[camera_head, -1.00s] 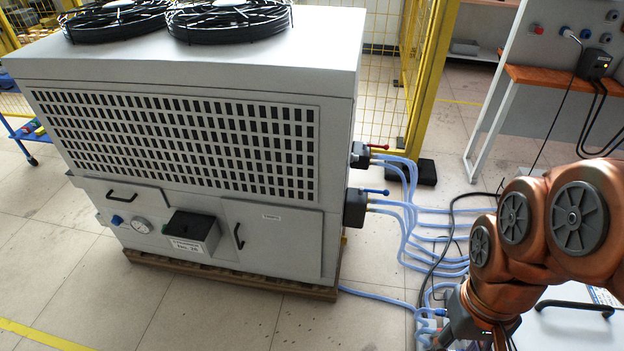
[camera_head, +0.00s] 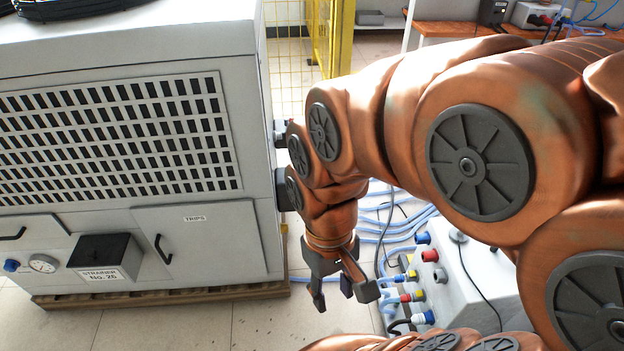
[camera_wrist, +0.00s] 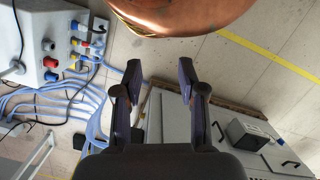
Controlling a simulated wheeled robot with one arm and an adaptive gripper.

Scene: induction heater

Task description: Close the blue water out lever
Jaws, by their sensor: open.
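The blue lever is not visible in the head view now; my arm covers the spot on the right side of the grey chiller cabinet (camera_head: 225,225) where the lever was. Part of a dark valve block (camera_head: 284,192) shows at the cabinet's right edge. My gripper (camera_head: 345,297) is open and empty, pointing down just right of the cabinet, below the valve block's height. In the wrist view, my gripper (camera_wrist: 160,72) has its two fingers apart with only floor between the tips. The cabinet (camera_wrist: 172,120) lies beyond the fingers at the lower right there. I cannot make out the lever there.
Blue hoses (camera_head: 400,232) run over the floor right of the cabinet. A light grey connector box (camera_head: 462,275) with coloured plugs stands right of my gripper. A yellow fence post (camera_head: 343,35) rises behind. Open floor (camera_head: 262,322) lies in front of the cabinet.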

